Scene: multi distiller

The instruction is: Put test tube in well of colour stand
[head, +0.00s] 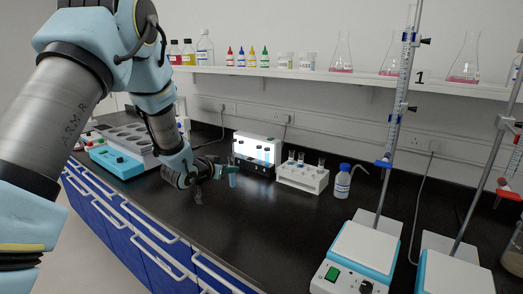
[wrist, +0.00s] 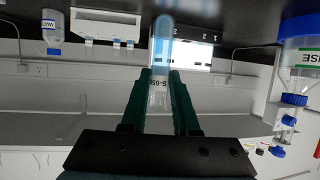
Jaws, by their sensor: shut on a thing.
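My gripper (head: 225,168) is shut on a test tube (head: 233,180) and holds it above the black bench, in front of the lit stand. In the wrist view the tube (wrist: 162,45) sits between the two dark green fingers of my gripper (wrist: 161,95). It holds blue liquid and has a printed label, partly readable. The likely colour stand is a box with a bright white panel and a dark front (head: 264,165). The stand also shows behind the tube in the wrist view (wrist: 198,53), upside down, with small numbers on its dark edge. Its wells cannot be made out clearly.
A white rack (head: 300,182) with several tubes stands right of the stand. A blue-capped wash bottle (head: 342,184) is beside it. Hotplates (head: 360,255) with burette stands fill the right. A grey-and-blue machine (head: 125,145) is at left. The front middle bench is clear.

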